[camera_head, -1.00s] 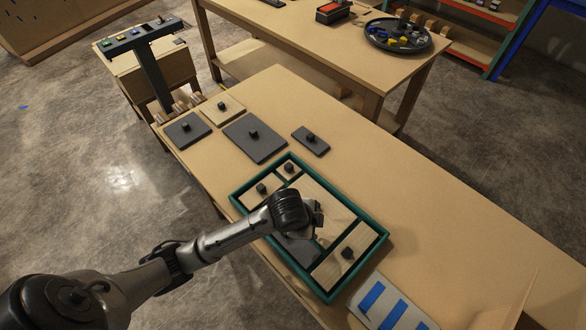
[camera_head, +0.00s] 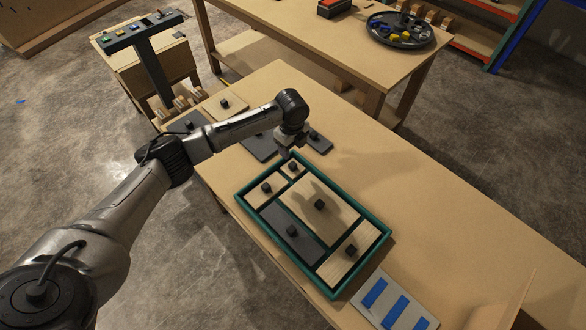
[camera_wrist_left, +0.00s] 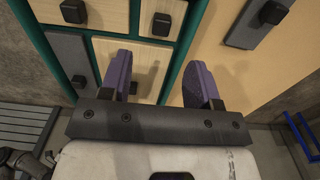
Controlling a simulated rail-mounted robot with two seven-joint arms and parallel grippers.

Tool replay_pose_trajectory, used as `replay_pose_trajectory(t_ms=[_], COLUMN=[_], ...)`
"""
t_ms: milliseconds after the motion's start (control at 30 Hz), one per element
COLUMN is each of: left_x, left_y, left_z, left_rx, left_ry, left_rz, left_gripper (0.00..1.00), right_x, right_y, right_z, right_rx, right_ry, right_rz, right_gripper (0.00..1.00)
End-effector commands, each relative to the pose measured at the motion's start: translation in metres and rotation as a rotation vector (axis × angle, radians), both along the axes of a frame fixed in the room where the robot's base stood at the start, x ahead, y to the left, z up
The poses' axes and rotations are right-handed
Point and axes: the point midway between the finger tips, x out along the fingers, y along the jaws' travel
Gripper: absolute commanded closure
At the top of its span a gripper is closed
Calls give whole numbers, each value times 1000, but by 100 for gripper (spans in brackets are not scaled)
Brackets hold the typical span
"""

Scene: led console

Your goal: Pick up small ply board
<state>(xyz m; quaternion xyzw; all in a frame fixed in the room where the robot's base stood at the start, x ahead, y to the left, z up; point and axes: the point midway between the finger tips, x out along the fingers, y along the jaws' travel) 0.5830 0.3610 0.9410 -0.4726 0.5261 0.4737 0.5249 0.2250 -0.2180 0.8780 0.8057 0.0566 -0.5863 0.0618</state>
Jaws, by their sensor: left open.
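A green-rimmed tray (camera_head: 381,225) holds several knobbed boards. Its light ply boards include a small one (camera_head: 287,174) in the far corner, a slightly larger one (camera_head: 256,195), a large one (camera_head: 325,190) and a near one (camera_head: 345,268). A dark grey board (camera_head: 285,222) lies among them. My left gripper (camera_head: 286,154) is open and empty above the tray's far end. In the left wrist view its two purple fingers (camera_wrist_left: 160,85) are apart, with light wood visible between them. Another ply board (camera_head: 232,108) lies outside the tray. My right gripper is out of view.
Dark boards lie beyond the tray, partly hidden by my left arm; one small one (camera_head: 319,143) shows. A blue-striped panel (camera_head: 390,300) is at the near end. A console stand (camera_head: 150,75) and a second table (camera_head: 320,45) stand behind.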

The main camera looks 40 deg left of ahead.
Motion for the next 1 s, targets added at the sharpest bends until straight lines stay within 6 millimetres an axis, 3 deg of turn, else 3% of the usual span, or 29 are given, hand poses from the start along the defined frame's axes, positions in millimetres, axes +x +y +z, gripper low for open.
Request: replay_pose_trajectory(t_ms=[200, 567, 1000], left_x=[0, 0, 2], left_y=[-1, -1, -3], left_z=[-31, -46, -91], left_rx=[-1, 0, 1], left_ry=[0, 0, -2], left_rz=[1, 0, 0], left_gripper=[44, 44, 44], right_x=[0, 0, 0], right_y=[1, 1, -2], right_z=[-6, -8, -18], right_rx=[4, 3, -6], right_ry=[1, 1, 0], right_rz=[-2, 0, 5], right_gripper=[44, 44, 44])
